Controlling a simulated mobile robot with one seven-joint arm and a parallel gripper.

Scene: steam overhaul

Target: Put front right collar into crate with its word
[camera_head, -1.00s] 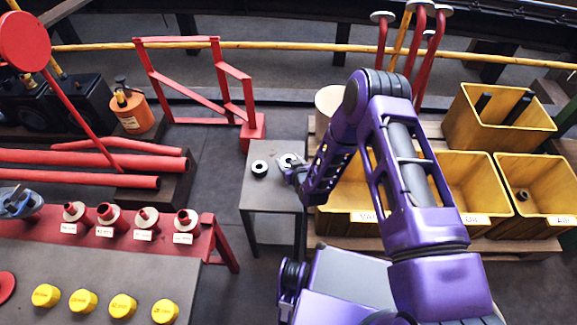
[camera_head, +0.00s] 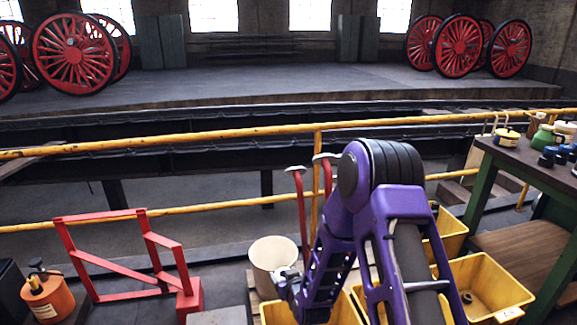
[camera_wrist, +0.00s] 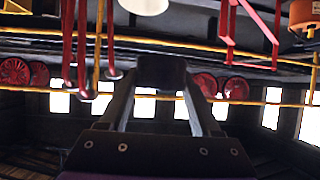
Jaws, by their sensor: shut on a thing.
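My gripper (camera_head: 287,284) is at the end of my purple arm, low in the middle of the head view, in front of a pale round drum. In the wrist view my gripper (camera_wrist: 162,88) has its two fingers closing on a dark piece, the collar (camera_wrist: 162,70), seen nearly edge-on; any word on it is not readable. Yellow crates stand to the right and below: one at the right (camera_head: 492,276) with a ring-like part inside, one behind it (camera_head: 452,222), and one partly hidden by my arm (camera_head: 275,312). The right crate's label is too small to read.
The pale drum (camera_head: 272,262) stands close behind my gripper. A red frame (camera_head: 125,296) is at left, beside an orange can (camera_head: 46,297). Red levers (camera_head: 302,205) and a yellow rail (camera_head: 230,204) rise behind. A green-legged bench (camera_head: 500,165) is at right.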

